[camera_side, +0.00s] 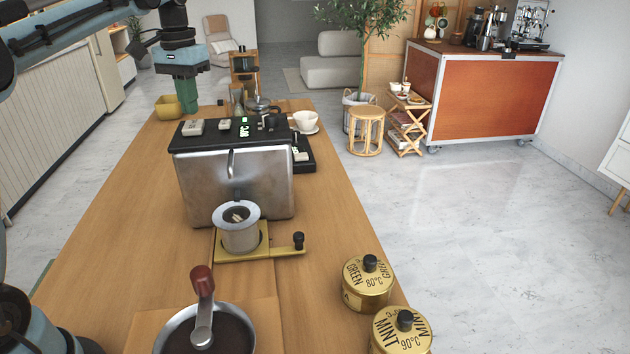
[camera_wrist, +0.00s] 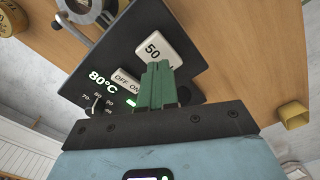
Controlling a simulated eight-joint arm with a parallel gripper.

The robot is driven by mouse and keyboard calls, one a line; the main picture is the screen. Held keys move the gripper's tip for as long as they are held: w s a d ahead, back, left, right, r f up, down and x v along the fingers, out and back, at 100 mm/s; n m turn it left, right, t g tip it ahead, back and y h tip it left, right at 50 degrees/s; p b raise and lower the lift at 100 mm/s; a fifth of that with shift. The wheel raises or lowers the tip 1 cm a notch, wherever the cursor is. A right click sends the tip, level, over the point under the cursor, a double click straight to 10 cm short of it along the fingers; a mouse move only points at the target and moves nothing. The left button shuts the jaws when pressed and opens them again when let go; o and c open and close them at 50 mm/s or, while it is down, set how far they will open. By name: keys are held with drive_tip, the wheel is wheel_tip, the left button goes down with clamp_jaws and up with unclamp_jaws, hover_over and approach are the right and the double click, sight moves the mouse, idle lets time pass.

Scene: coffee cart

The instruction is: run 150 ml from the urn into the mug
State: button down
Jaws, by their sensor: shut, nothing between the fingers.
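The urn (camera_side: 235,180) is a steel box with a black top in the middle of the table. Its black panel (camera_wrist: 190,38) in the wrist view carries a pale key marked 50 (camera_wrist: 153,48), an OFF/ON key (camera_wrist: 126,80), a dial and a green 80°C readout. My gripper (camera_wrist: 158,68) is shut and empty, its green fingertips beside the 50 key's near edge. In the side view my gripper (camera_side: 187,108) hangs above the far left of the urn top; contact is unclear. A grey metal cup (camera_side: 240,236) stands upright in front of the urn, with something pale inside.
A gold stand (camera_side: 235,257) with a black knob holds the metal cup. A white cup (camera_side: 304,120) on a saucer stands behind the urn at right. Gold GREEN (camera_side: 366,290) and MINT (camera_side: 400,340) tins stand at the front right. A yellow box (camera_side: 168,107) sits far left.

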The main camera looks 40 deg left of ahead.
drive_tip(key=shift+r, duration=2.1)
drive_tip(key=shift+d, duration=0.15)
drive_tip(key=s+d+f+m+t, duration=0.3)
drive_tip(key=s+d+f+t, duration=0.4)
drive_tip(key=s+d+f, duration=0.6)
drive_tip(key=d+f, duration=0.2)
drive_tip(key=d, duration=0.1)
drive_tip(key=shift+s+d+f, duration=0.25)
drive_tip(key=shift+s+d, duration=0.05)
drive_tip(key=shift+s, duration=0.05)
